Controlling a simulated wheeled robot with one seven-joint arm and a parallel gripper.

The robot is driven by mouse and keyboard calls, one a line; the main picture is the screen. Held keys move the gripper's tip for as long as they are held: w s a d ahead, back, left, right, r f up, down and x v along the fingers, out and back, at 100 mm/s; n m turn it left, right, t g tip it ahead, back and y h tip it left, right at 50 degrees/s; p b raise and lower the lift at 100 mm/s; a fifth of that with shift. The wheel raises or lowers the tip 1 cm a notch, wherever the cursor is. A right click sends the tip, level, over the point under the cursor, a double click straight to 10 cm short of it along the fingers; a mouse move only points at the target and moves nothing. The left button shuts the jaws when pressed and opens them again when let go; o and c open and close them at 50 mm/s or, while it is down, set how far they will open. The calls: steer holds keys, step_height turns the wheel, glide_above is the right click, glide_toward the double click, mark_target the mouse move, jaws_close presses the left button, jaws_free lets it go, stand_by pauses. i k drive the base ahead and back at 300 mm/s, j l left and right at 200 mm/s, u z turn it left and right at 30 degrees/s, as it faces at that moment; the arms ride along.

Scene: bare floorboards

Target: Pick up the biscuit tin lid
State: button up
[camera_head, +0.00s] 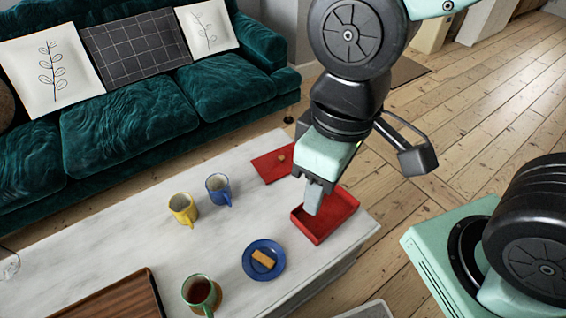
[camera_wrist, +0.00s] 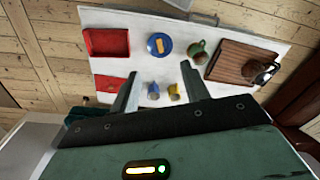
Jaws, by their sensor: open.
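The biscuit tin lid, a flat red panel (camera_head: 272,168) with a small tan knob-like piece on it, lies on the pale coffee table near the sofa side. In the wrist view the lid (camera_wrist: 106,84) is at the left, partly hidden by my finger. The open red tin (camera_head: 344,217) sits beside it, nearer the table's end; it also shows in the wrist view (camera_wrist: 106,43). My gripper (camera_head: 312,200) is open and empty, pointing down above the table. In the head view it overlaps the tin; the exact height is unclear.
The table (camera_head: 130,228) also bears a yellow mug (camera_head: 183,210), a blue mug (camera_head: 219,190), a blue plate (camera_head: 250,272) with a biscuit, a green mug (camera_head: 197,291) and a wooden tray (camera_head: 115,300). A green sofa (camera_head: 130,115) stands behind.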

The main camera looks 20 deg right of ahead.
mark_target(272, 166)
steer(key=l+u, duration=0.25)
steer(key=l, duration=0.3)
steer(key=k+l+u, duration=0.2)
steer(key=l, duration=0.3)
steer(key=l+u, duration=0.25)
steer(key=l, duration=0.25)
steer(key=l+u, duration=0.4)
steer(key=l, duration=0.2)
steer(key=l+u, duration=0.4)
steer(key=l, duration=0.25)
steer(key=i+l+u, duration=0.15)
steer(key=l, duration=0.3)
steer(key=i, duration=0.1)
